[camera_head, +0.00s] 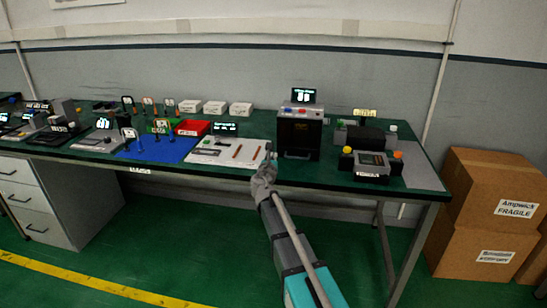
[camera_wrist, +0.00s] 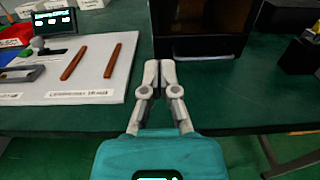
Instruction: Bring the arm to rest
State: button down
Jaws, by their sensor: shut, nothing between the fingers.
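My gripper (camera_wrist: 160,68) is shut, its two fingertips together, with nothing between them. In the wrist view it points over the front part of the green bench (camera_wrist: 215,110), short of a dark box-shaped device (camera_wrist: 205,20). In the head view my arm reaches up from the bottom, and the gripper (camera_head: 267,160) is at the bench's front edge, by the right end of a white board (camera_head: 215,157). The fingertips are small in that view.
The black device (camera_head: 299,130) with a lit display stands just behind and right of my gripper. A grey unit (camera_head: 370,163) with coloured knobs sits further right. Brown rods (camera_wrist: 96,62) lie on the white board. Cardboard boxes (camera_head: 490,200) are stacked on the floor at right.

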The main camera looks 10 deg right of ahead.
jog(key=s+d+f+m+g+h, duration=0.1)
jog(key=s+d+f+m+g, duration=0.4)
jog(key=s+m, duration=0.35)
jog(key=s+d+f+m+g+h, duration=0.1)
jog(key=s+d+f+m+g, duration=0.3)
jog(key=s+d+f+m, duration=0.45)
jog(key=s+a+f+m+g+y, duration=0.2)
jog(key=s+a+m+g+y, duration=0.15)
jog(key=s+m, duration=0.4)
jog(key=s+a+f+m+g+y, duration=0.35)
jog(key=s+m, duration=0.25)
jog(key=s, duration=0.2)
jog(key=s+a+r+m+p, duration=0.1)
jog(key=s+r+p, duration=0.1)
jog(key=r+p, duration=0.5)
jog(key=s+r+m+g+p, duration=0.1)
jog(key=r+p, duration=0.7)
jog(key=shift+s+a+r+y, duration=0.2)
jog(key=shift+s+a+y, duration=0.1)
jog(key=shift+s+a, duration=0.1)
